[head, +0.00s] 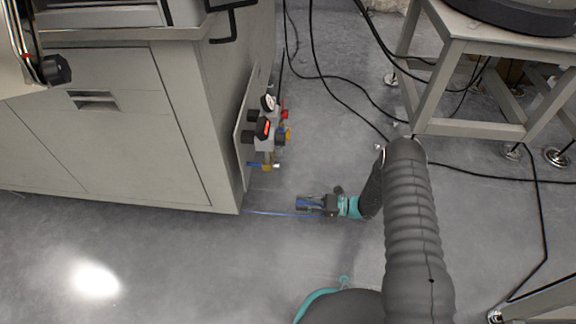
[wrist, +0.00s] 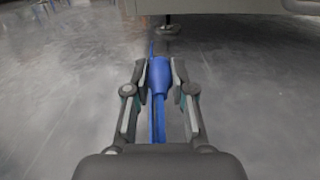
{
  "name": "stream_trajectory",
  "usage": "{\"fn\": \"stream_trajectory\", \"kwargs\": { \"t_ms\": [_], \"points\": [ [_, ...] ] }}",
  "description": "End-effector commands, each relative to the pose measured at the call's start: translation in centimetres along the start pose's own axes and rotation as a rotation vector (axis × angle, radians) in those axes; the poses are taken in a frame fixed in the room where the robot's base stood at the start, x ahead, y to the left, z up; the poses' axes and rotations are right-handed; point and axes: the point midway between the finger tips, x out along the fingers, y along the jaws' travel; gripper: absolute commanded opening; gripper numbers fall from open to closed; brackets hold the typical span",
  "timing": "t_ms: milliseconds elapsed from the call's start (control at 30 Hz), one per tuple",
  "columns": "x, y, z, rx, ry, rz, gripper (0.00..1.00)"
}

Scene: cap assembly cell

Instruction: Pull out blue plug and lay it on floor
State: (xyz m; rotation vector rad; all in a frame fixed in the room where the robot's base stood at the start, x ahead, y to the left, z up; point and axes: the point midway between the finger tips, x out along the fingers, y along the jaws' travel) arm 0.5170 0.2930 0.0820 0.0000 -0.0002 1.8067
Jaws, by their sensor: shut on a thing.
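The blue plug (wrist: 160,75) is between the fingers of my gripper (wrist: 160,80) in the wrist view, with a blue line trailing back from it toward the palm. My gripper is shut on the plug. In the head view my gripper (head: 303,203) is low beside the grey cabinet, pointing left, with a little blue of the plug (head: 301,206) showing between its fingers. A thin blue line runs along the floor from there toward the cabinet's base. I cannot tell whether the plug touches the floor.
A valve unit with gauge (head: 266,130) is mounted on the side of the grey cabinet (head: 195,110). Black cables (head: 340,95) lie across the floor behind. A table (head: 480,60) with metal feet stands at the upper right. The floor (head: 180,250) at the front left is clear.

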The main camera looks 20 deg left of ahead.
Motion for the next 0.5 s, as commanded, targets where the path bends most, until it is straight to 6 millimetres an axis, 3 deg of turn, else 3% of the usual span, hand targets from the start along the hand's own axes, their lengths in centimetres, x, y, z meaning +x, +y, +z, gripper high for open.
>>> {"fn": "stream_trajectory", "kwargs": {
  "t_ms": [500],
  "points": [
    [0.0,0.0,-3.5,0.001,0.000,0.000,0.00]
  ]
}}
